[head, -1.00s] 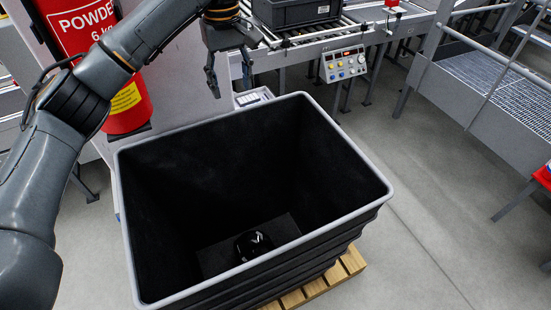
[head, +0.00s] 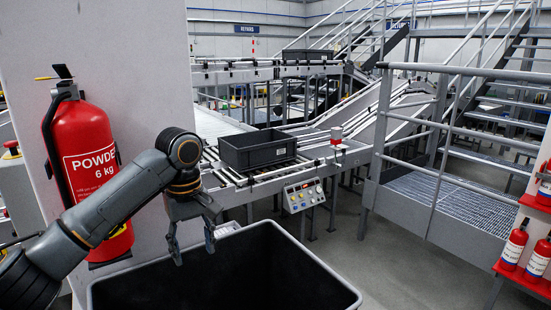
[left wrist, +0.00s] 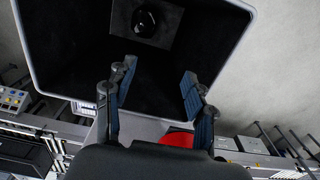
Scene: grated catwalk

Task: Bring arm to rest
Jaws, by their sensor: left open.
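My left gripper (head: 193,243) hangs open and empty over the back left rim of a deep black bin with a grey rim (head: 330,275). In the left wrist view its two fingers (left wrist: 158,95) stand wide apart with nothing between them. The same view shows the bin (left wrist: 90,72) below the fingers, with a shiny black object (left wrist: 145,22) on its floor. That object is out of sight in the head view. My right gripper is not in view.
A red fire extinguisher (head: 88,160) hangs on a pale pillar (head: 140,60) beside my left arm. Behind the bin, a conveyor carries a dark grey crate (head: 257,151), with a control box (head: 304,195) at its side. Railings (head: 440,130) and a red rack of extinguishers (head: 522,262) stand at the right.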

